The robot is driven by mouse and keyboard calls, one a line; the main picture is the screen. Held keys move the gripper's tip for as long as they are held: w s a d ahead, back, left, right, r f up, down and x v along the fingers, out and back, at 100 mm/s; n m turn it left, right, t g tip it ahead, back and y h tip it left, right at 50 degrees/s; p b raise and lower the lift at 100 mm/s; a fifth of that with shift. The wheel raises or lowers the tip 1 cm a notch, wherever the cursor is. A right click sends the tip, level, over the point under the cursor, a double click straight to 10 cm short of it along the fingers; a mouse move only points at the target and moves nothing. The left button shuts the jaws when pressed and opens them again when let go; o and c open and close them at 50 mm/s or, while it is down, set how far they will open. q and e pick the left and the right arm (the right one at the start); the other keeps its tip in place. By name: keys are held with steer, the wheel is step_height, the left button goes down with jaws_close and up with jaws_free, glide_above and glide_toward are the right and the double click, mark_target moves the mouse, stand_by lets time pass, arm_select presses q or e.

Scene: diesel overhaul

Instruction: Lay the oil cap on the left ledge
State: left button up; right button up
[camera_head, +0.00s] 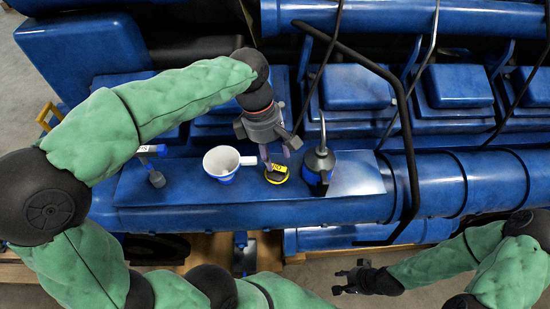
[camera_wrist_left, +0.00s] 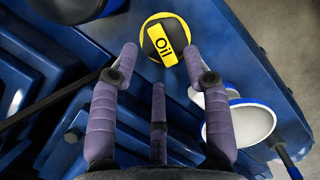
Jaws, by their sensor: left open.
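The oil cap (camera_head: 277,173) is a black disc with a yellow rim and a yellow label. It lies on the blue ledge (camera_head: 190,208) between a white cup and an oil can. In the left wrist view the cap (camera_wrist_left: 157,27) reads "Oil" and sits just beyond the fingertips. My left gripper (camera_head: 280,152) is open above and beside the cap, with its fingers spread and nothing between them; it also shows in the left wrist view (camera_wrist_left: 160,62). My right gripper (camera_head: 343,282) appears open and empty, low in the head view, away from the ledge.
A white cup with a blue base (camera_head: 222,163) stands left of the cap. A dark oil can with a spout (camera_head: 319,163) stands close on its right. A small dark tool (camera_head: 156,179) is farther left. A bent black rail (camera_head: 408,130) crosses at right.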

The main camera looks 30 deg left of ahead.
arm_select(q)
steer(key=v, duration=0.9)
